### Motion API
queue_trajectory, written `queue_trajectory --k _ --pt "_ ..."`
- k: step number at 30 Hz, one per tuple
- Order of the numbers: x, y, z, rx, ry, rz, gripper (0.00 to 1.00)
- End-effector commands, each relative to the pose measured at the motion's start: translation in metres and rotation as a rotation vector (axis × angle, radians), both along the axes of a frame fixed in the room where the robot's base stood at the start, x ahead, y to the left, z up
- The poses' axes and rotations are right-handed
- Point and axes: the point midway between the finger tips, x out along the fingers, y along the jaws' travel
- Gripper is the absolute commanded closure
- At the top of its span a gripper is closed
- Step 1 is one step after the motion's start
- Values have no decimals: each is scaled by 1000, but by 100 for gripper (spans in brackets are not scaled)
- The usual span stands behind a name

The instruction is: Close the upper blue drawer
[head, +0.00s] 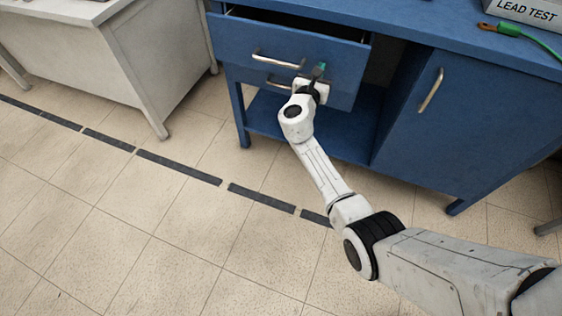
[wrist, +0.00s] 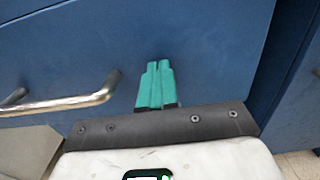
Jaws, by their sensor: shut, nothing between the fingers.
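The upper blue drawer (head: 235,38) stands pulled out from the cabinet, with its dark inside showing in a strip above its front. Its silver bar handle (head: 278,60) is on the front face. My gripper (head: 320,67) is at the drawer front, just right of the handle. In the wrist view, the green fingers (wrist: 157,66) are together and empty, pointing at the blue drawer front (wrist: 215,50). The handle (wrist: 65,104) lies to their left, apart from them. I cannot tell whether the fingertips touch the drawer front.
A lower drawer handle (head: 279,82) shows below, partly behind my gripper. The worktop (head: 430,22) holds a lead test box (head: 525,12) and a green lead (head: 510,30). The floor at left is clear.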

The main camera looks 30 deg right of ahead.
Motion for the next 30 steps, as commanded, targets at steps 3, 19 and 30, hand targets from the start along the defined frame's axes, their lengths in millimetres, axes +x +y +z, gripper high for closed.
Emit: queue_trajectory --k 3,19,30 --pt "18 -25 -7 -1 -3 -3 100" --pt "56 -76 -1 1 1 1 100" --pt "58 -78 3 0 -2 4 100"
